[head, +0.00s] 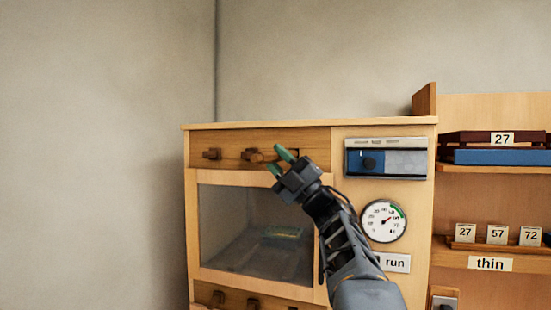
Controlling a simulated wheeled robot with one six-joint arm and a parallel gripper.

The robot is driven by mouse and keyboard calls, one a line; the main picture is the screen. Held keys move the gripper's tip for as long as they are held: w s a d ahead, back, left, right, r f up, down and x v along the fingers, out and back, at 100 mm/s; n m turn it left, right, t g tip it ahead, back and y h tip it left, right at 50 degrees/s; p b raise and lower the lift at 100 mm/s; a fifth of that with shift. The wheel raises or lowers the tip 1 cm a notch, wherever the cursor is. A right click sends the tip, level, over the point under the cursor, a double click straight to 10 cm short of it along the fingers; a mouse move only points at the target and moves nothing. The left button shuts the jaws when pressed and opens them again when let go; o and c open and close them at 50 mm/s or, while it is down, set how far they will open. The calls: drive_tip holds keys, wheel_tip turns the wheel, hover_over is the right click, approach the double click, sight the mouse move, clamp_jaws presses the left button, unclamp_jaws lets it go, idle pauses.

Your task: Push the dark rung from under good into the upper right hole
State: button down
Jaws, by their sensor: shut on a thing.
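My gripper (280,162) has green fingertips and is in front of the upper wooden panel (230,139) of the cabinet. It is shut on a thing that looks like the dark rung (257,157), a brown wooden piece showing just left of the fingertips. The fingers hide part of it, and I cannot tell how it meets the panel. The upper right hole (295,153) appears as a dark opening just right of the fingertips, partly covered by them. No label reading "good" is in view.
Below the panel is a glass door (235,225). To the right are a blue-and-grey control unit (386,158), a round dial (383,221) and a "run" label (396,263). Shelves with number cards (497,234) stand farther right. A lower panel has pegs (252,302).

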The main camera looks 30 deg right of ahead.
drive_tip(key=shift+w+d, duration=0.15)
drive_tip(key=shift+w+d, duration=0.2)
drive_tip(key=shift+d, duration=0.05)
drive_tip(key=shift+w+d+p, duration=0.45)
drive_tip(key=shift+d, duration=0.05)
drive_tip(key=shift+w+d, duration=0.25)
drive_tip(key=shift+w+d, duration=0.25)
drive_tip(key=shift+d, duration=0.05)
idle(0.5)
drive_tip(key=c, duration=0.8)
unclamp_jaws()
drive_tip(key=shift+f, duration=0.1)
drive_tip(key=b+v, duration=0.6)
drive_tip(key=v, duration=0.7)
drive_tip(key=shift+s+d+f, duration=0.15)
drive_tip(key=shift+s+f, duration=0.1)
